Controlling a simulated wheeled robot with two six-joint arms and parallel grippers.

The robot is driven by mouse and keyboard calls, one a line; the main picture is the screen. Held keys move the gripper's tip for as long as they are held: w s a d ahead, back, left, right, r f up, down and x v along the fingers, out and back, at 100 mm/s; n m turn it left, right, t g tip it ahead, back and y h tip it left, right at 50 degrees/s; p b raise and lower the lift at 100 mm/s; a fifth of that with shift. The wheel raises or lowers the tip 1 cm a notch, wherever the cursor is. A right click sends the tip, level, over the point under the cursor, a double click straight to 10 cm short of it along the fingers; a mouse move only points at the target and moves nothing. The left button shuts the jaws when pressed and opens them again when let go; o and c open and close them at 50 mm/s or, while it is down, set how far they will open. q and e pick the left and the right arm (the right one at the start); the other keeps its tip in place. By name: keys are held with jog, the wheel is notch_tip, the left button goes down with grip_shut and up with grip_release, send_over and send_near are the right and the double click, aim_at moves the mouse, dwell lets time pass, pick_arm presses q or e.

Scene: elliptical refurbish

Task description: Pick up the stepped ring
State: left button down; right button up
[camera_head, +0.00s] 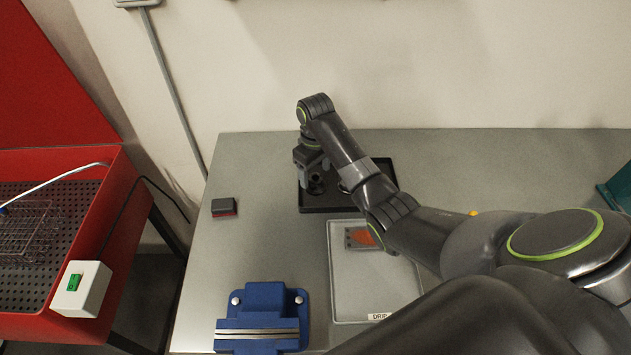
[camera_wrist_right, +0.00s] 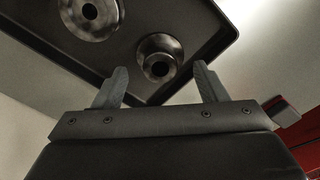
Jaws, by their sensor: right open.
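A round metal ring with a stepped profile and a dark centre hole (camera_wrist_right: 160,58) sits in a black tray (camera_wrist_right: 133,91) in the right wrist view. A second round metal piece with a hole (camera_wrist_right: 90,14) lies farther left in the same tray, cut by the frame's top; I cannot tell for sure which is the stepped ring. My right gripper (camera_wrist_right: 160,84) is open and empty, its two fingers on either side of the nearer ring's position, apart from it. In the head view my right gripper (camera_head: 313,186) is over the left part of the black tray (camera_head: 322,210). My left gripper is not in view.
A pale tray labelled DRIP (camera_head: 345,290) holds a grey and orange part (camera_head: 358,238). A blue vise (camera_head: 262,318) stands at the front, and a small dark red-based block (camera_head: 223,207) lies left. A red basin (camera_head: 110,220) stands beside the table. The table's back right is clear.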

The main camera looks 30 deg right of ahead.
aim_at(315, 177)
jog(key=shift+f, duration=1.7)
jog(key=c, duration=0.9)
jog(key=shift+r, duration=0.15)
